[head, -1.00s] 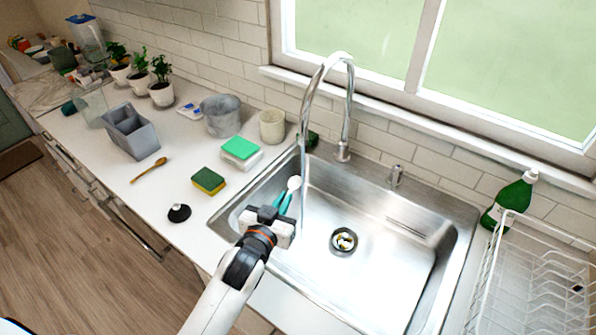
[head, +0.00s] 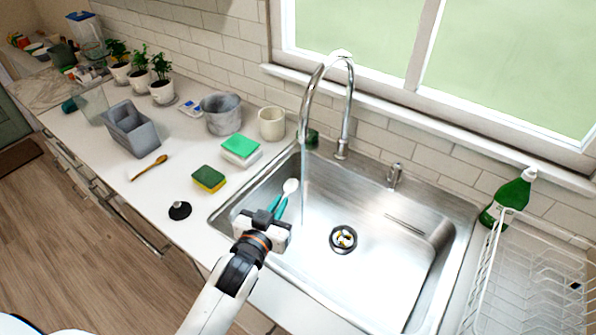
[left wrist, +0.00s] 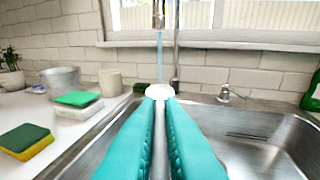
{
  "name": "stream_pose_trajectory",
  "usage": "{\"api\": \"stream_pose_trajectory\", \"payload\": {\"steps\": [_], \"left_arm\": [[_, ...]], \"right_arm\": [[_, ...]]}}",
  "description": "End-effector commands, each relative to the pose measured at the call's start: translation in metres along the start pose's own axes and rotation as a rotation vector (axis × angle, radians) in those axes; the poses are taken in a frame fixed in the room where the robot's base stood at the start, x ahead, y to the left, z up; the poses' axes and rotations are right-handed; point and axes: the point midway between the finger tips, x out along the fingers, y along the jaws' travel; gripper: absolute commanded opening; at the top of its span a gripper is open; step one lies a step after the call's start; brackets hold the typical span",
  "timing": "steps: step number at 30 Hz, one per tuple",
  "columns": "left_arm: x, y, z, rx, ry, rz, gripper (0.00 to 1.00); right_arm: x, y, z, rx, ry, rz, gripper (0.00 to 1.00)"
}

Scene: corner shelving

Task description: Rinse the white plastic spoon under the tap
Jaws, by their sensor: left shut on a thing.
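My left gripper (head: 281,207), with teal fingers, is shut on the white plastic spoon (head: 291,186) over the left part of the sink (head: 385,275). The spoon's white end sticks out past the fingertips; the rest is hidden between the fingers. In the left wrist view the spoon (left wrist: 160,91) shows between the fingertips. The curved metal tap (head: 349,100) is running. Its thin water stream (head: 303,180) falls just right of the spoon in the head view, and lines up behind it in the wrist view (left wrist: 160,58). I cannot tell whether water touches the spoon. My right gripper is not in view.
Left of the sink are a green-yellow sponge (head: 208,179), a black stopper (head: 180,210), a wooden spoon (head: 149,167), a grey caddy (head: 132,130), and a cream cup (head: 272,123). On the right are a green bottle (head: 511,198) and a white dish rack (head: 530,280).

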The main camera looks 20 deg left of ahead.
Motion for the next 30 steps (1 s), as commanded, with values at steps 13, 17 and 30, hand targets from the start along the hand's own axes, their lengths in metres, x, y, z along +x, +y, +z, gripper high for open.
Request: {"api": "stream_pose_trajectory", "payload": {"steps": [13, 17, 30], "left_arm": [[0.0, 0.0, 0.0, 0.0, 0.0, 0.0, 0.0], [-0.001, 0.0, 0.001, 0.0, 0.0, 0.0, 0.0], [-0.035, 0.004, 0.024, 0.0, 0.001, 0.0, 0.0]], "right_arm": [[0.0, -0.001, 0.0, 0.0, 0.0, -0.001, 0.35], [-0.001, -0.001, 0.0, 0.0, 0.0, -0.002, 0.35], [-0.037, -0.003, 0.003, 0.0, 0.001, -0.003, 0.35]]}}
